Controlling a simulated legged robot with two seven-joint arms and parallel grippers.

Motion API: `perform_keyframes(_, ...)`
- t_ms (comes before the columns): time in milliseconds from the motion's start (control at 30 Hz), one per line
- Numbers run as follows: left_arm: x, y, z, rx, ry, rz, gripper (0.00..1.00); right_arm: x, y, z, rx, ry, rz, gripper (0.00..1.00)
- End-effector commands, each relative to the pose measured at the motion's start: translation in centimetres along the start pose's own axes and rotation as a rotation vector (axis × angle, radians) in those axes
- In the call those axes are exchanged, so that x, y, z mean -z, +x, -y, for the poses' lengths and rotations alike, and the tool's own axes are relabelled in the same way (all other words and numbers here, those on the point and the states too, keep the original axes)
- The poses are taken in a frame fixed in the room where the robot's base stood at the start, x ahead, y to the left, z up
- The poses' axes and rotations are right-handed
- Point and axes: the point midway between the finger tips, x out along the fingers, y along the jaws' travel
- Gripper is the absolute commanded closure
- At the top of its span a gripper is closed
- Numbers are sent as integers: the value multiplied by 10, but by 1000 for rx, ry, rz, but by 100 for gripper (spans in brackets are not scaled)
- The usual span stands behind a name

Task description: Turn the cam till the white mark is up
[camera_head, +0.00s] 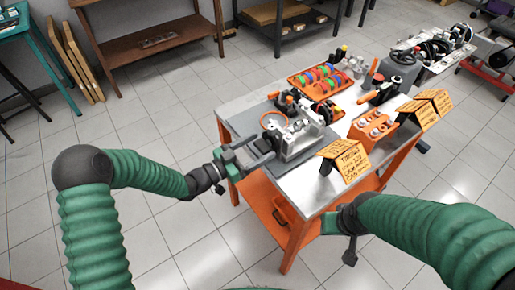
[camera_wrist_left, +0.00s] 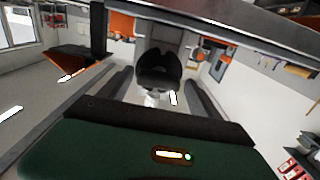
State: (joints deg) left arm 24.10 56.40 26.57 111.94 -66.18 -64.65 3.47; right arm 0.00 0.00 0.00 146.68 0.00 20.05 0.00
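The grey engine block (camera_head: 300,140) sits on a dark mat at the near left part of the bench. My left gripper (camera_head: 262,150) reaches its left side. In the left wrist view a black rounded part (camera_wrist_left: 158,68), seemingly the cam, shows ahead between the two dark fingers (camera_wrist_left: 160,95). The fingers stand apart, with gaps on both sides of it. A small white patch (camera_wrist_left: 173,98) shows low and right of the black part; I cannot tell if it is the mark. The cam is not clear in the head view. My right gripper (camera_head: 350,245) is by the bench's front edge, its fingers unclear.
Orange trays (camera_head: 320,80) with coloured rings stand at the back of the bench. An orange block with round parts (camera_head: 372,125) stands at the right. Orange note cards (camera_head: 348,160) stand near the front edge. The floor left of the bench is clear.

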Motion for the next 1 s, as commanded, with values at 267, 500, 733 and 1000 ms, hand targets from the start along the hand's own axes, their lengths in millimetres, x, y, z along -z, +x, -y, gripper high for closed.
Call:
perform_keyframes(267,-3,-1,-1,-1,-2,6,24,0,0,0,0,0,0,64)
perform_keyframes(500,-3,-31,0,1,-3,9,24,0,0,0,0,0,0,64)
perform_keyframes(733,-3,-99,1,4,-3,9,24,0,-1,0,0,0,0,64)
perform_keyframes(1000,-3,-159,1,1,-3,7,24,0,-1,0,0,0,0,64)
